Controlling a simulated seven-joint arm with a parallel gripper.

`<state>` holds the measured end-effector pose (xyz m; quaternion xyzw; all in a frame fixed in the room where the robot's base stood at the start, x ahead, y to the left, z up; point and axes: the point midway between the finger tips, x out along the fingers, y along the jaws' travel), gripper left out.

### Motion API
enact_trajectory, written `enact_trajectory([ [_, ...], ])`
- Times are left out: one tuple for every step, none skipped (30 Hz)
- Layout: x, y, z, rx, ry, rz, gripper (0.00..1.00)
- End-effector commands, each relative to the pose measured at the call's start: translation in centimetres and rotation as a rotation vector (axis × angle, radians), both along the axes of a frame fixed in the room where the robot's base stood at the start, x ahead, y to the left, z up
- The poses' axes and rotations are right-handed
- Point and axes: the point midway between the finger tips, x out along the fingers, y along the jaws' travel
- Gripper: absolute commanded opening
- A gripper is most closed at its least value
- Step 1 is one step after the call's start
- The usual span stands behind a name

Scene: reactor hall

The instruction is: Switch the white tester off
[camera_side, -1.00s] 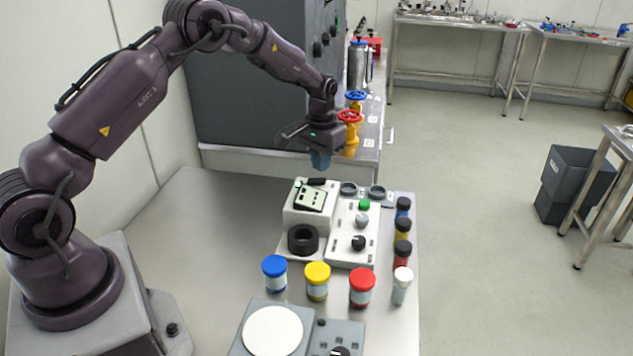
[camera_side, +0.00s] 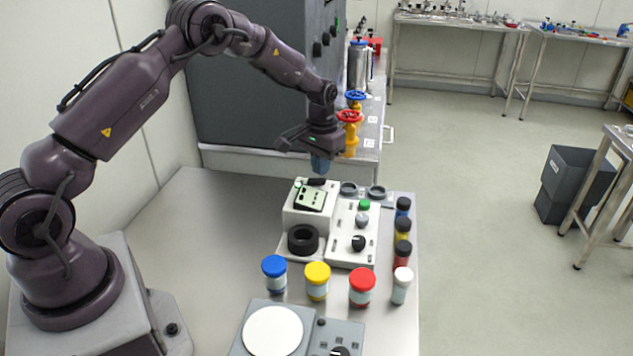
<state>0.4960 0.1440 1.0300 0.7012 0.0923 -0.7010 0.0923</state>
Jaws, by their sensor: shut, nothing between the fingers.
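The white tester (camera_side: 346,236) stands on the grey work table. Its raised left block carries a small display (camera_side: 311,198) with a green spot at its upper left, and a dark round opening (camera_side: 303,239) sits in front. On its right panel are a green button (camera_side: 364,205), a grey knob (camera_side: 362,220) and a black knob (camera_side: 358,242). My gripper (camera_side: 320,166) is shut and empty, pointing down just above the back edge of the tester's display block. It looks close to the block's top; I cannot tell whether it touches.
Blue, yellow, red and white-capped jars (camera_side: 317,281) stand in front of the tester. More jars (camera_side: 402,229) line its right side. A grey device with a white round plate (camera_side: 273,331) is at the front. Red and blue valves (camera_side: 350,117) stand behind. The table's left is clear.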

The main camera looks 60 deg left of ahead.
Motion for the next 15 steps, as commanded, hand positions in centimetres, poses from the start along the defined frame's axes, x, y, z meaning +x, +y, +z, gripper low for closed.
enact_trajectory([
  [0.0,0.0,-0.1,0.0,0.0,0.0,0.0],
  [0.0,0.0,-0.15,0.0,0.0,0.0,0.0],
  [0.0,0.0,-0.21,0.0,0.0,0.0,0.0],
  [0.0,0.0,-0.26,0.0,0.0,0.0,0.0],
  [0.0,0.0,-0.3,0.0,0.0,0.0,0.0],
  [0.0,0.0,-0.36,0.0,0.0,0.0,0.0],
  [0.0,0.0,-0.41,0.0,0.0,0.0,0.0],
  [0.0,0.0,-0.45,0.0,0.0,0.0,0.0],
  [0.0,0.0,-0.51,0.0,0.0,0.0,0.0],
  [0.0,0.0,-0.55,0.0,0.0,0.0,0.0],
  [0.0,0.0,-0.59,0.0,0.0,0.0,0.0],
  [0.0,0.0,-0.65,0.0,0.0,0.0,0.0],
  [0.0,0.0,-0.69,0.0,0.0,0.0,0.0],
  [-0.01,0.0,-0.74,0.0,0.0,0.0,0.0],
  [-0.01,0.0,-0.79,0.0,0.0,0.0,0.0],
])
